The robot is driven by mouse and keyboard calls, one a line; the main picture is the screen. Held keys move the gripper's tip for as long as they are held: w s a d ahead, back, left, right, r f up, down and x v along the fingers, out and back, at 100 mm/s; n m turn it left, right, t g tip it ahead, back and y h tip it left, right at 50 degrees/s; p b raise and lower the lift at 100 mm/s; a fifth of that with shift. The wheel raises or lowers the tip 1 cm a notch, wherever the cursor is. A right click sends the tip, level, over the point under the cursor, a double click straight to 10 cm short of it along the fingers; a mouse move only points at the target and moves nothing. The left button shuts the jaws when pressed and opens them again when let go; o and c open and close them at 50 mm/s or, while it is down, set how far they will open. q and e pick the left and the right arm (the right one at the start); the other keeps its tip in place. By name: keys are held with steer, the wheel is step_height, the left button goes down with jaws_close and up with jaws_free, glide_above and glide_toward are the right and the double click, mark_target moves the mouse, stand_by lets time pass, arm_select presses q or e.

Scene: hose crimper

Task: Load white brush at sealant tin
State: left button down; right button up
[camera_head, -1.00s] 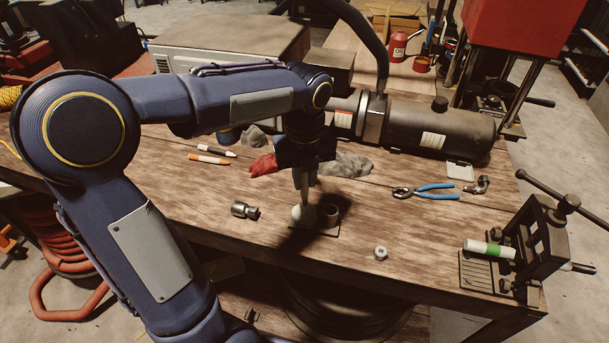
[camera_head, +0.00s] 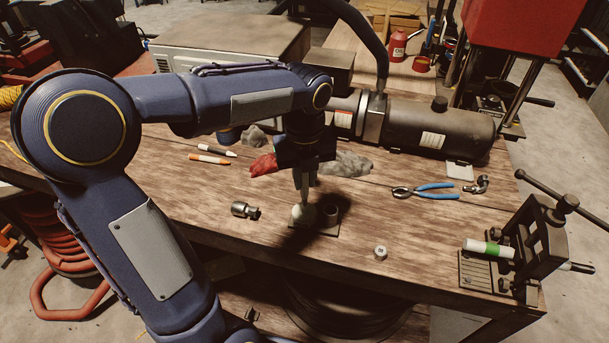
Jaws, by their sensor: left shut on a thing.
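The arm's shadow darkens this spot. My right gripper is not in view.
A metal fitting (camera_head: 244,210) lies left of the plate, a small round cap (camera_head: 380,252) to the right. Blue pliers (camera_head: 428,190), a red rag (camera_head: 263,165) and two pens (camera_head: 210,158) lie further back.

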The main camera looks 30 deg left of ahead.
arm_select(q)
steer(key=shift+r+p, duration=3.15)
steer(key=shift+r, duration=0.35)
steer(key=shift+f, duration=0.1)
